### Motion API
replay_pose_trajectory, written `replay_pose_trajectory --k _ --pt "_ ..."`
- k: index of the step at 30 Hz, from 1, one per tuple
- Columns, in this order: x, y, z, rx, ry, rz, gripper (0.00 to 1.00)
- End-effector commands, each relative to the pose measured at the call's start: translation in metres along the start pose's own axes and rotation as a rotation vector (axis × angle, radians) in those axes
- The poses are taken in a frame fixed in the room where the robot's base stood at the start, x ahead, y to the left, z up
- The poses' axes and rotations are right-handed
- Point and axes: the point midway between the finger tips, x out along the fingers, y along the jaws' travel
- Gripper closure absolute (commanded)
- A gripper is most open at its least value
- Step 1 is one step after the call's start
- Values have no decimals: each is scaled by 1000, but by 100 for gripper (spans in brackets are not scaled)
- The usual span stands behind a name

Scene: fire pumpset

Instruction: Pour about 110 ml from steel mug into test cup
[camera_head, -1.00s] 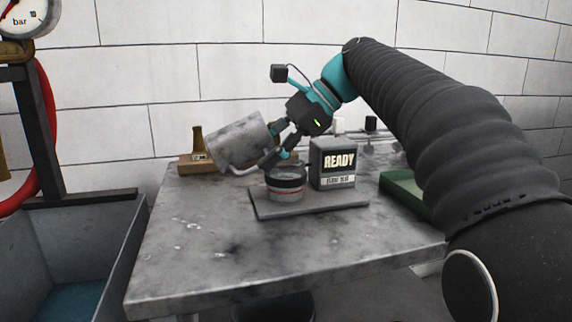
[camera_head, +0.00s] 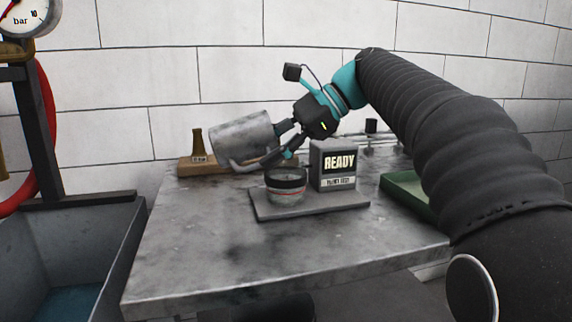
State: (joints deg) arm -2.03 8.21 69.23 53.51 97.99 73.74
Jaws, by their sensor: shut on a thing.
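The steel mug (camera_head: 241,138) is a grey metal cylinder held above the table, tilted far over on its side. My gripper (camera_head: 278,143) is shut on the mug from its right side. The test cup (camera_head: 286,184), with a dark band and a red line, stands upright on a grey plate (camera_head: 325,205). It is below and to the right of the mug. The mug's mouth and contents cannot be made out, and I see no clear stream.
The grey table (camera_head: 200,250) has clear room in front. A wooden block with a brass piece (camera_head: 197,145) sits behind the mug. A green tray (camera_head: 405,194) is at the right. A grey basin (camera_head: 95,235) stands left of the table.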

Motion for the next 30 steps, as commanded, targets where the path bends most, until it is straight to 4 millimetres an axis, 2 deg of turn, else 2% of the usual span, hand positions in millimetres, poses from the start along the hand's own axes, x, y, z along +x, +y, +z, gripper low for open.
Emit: replay_pose_trajectory --k 30 --pt "-4 -1 0 13 -109 -41 100"
